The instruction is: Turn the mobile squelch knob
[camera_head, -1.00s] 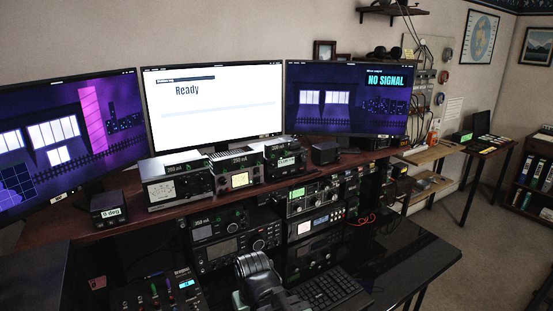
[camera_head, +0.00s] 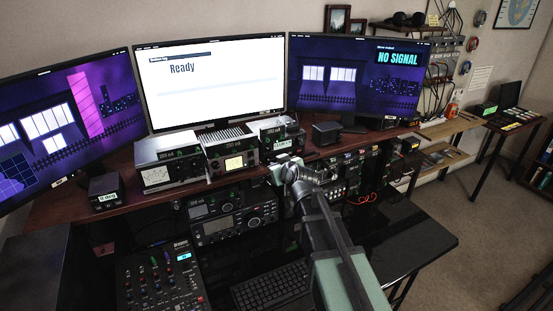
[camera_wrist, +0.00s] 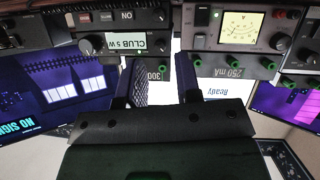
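My gripper (camera_head: 285,168) is raised in front of the shelf edge in the head view, below the small devices. In the wrist view, which is upside down, its two dark fingers stand apart with an empty gap (camera_wrist: 160,75) between them. A grey radio with a large dial (camera_head: 235,222) sits under the shelf, left of my arm. Another stack of radios (camera_head: 345,175) is partly hidden behind my arm. I cannot tell which knob is the mobile squelch knob. A device with a lit label and a dark knob (camera_wrist: 90,42) shows in the wrist view, apart from the fingers.
A yellow-screened meter (camera_head: 235,162) and a white meter box (camera_head: 163,168) stand on the shelf (camera_head: 130,197). Three monitors stand behind them, including the white one (camera_head: 215,85). A mixer (camera_head: 160,275) and a keyboard (camera_head: 270,286) lie below. The black desk is clear at right (camera_head: 420,245).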

